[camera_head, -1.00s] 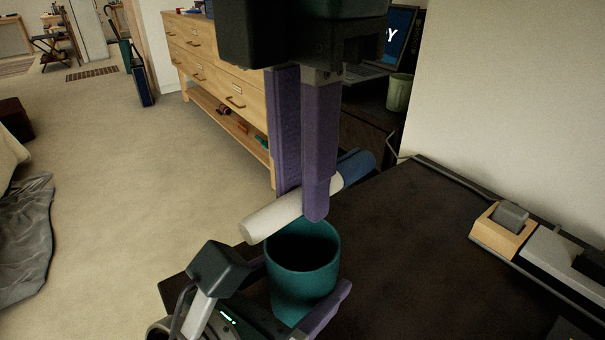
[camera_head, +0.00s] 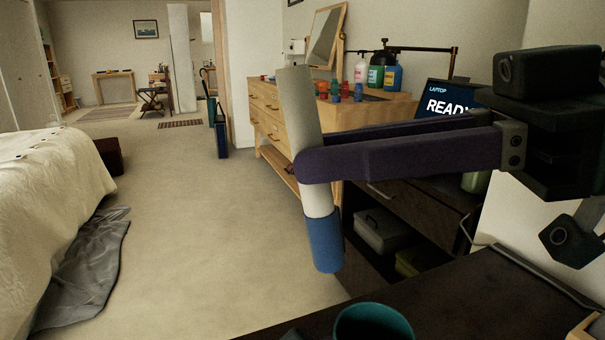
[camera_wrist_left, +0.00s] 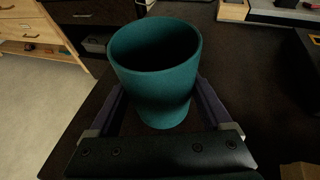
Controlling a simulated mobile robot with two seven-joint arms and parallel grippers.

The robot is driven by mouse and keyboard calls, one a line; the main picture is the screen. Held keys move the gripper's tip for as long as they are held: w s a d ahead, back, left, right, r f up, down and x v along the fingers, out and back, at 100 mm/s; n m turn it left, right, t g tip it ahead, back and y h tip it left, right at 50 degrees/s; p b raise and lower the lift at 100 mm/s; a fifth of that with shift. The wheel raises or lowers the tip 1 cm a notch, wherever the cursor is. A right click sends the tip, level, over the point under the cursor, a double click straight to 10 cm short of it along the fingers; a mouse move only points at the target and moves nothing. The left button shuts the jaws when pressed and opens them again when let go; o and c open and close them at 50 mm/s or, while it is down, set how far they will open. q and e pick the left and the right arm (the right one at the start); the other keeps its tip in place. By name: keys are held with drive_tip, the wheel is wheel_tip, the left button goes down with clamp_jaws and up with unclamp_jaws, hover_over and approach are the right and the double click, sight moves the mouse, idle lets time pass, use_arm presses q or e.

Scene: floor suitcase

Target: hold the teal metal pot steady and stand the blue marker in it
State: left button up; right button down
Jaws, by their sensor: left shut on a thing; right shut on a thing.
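The blue marker (camera_head: 314,195) has a pale barrel and a blue cap. My right gripper (camera_head: 312,165) comes in from the right in the head view and is shut on its barrel. The marker is nearly upright, slightly tilted, with the blue cap end down. It is in the air, above and to the left of the pot in the picture. The teal metal pot (camera_head: 372,325) shows only its rim at the bottom edge. In the left wrist view the pot (camera_wrist_left: 155,85) stands upright, its dark inside looking empty. My left gripper (camera_wrist_left: 155,112) is shut around its sides.
The dark desk top (camera_head: 470,290) has bare room right of the pot. A laptop (camera_head: 448,103) stands behind my right gripper. A wooden dresser (camera_head: 268,125) with bottles lies beyond. A wooden block holder (camera_head: 590,328) is at the lower right edge.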

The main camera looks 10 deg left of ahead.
sight(403, 326)
drive_tip(key=w+d+f+m+t+y, duration=0.2)
drive_tip(key=d+m+t, duration=0.1)
drive_tip(key=d+t, duration=0.15)
drive_tip(key=shift+d+f, duration=0.2)
drive_tip(key=shift+f, duration=3.1)
drive_tip(key=shift+d+f, duration=0.15)
drive_tip(key=shift+f, duration=3.1)
drive_tip(key=c, duration=0.7)
unclamp_jaws()
